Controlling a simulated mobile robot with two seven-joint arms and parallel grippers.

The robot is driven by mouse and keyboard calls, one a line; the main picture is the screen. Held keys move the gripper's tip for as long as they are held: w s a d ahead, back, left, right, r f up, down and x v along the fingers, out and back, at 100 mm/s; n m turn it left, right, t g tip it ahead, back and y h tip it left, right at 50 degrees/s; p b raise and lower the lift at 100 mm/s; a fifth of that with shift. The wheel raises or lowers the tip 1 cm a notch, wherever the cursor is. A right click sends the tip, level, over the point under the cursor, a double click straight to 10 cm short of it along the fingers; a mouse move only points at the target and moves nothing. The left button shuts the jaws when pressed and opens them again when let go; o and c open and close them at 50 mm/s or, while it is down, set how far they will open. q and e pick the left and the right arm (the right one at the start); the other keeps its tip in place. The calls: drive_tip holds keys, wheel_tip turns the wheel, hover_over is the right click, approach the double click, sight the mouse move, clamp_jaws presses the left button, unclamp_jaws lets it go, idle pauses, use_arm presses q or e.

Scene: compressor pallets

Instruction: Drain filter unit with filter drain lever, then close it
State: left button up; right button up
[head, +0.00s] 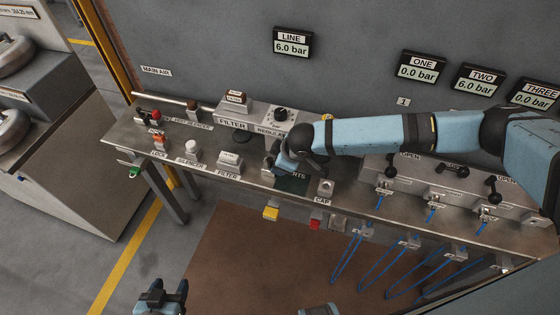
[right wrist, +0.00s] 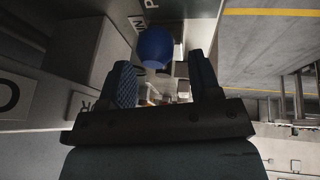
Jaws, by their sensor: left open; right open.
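The filter unit (head: 235,105) stands at the middle back of the steel bench, behind a "FILTER" label. My right arm reaches in from the right, and its gripper (head: 283,163) is low over the bench, right of the filter label plate. In the right wrist view a round blue knob (right wrist: 155,47) shows between and just beyond the fingertips of my open right gripper (right wrist: 160,65); whether they touch it I cannot tell. In the head view the drain lever is not clearly seen. My left gripper (head: 163,293) is open and empty over the floor at the bottom left.
The regulator (head: 281,115) with a black knob stands right of the filter. A line gauge (head: 292,43) reads 6.0 bar. Valves with black handles (head: 452,170) and blue cords are at the right.

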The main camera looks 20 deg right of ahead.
drive_tip(key=shift+x, duration=0.85)
drive_tip(key=c, duration=0.9)
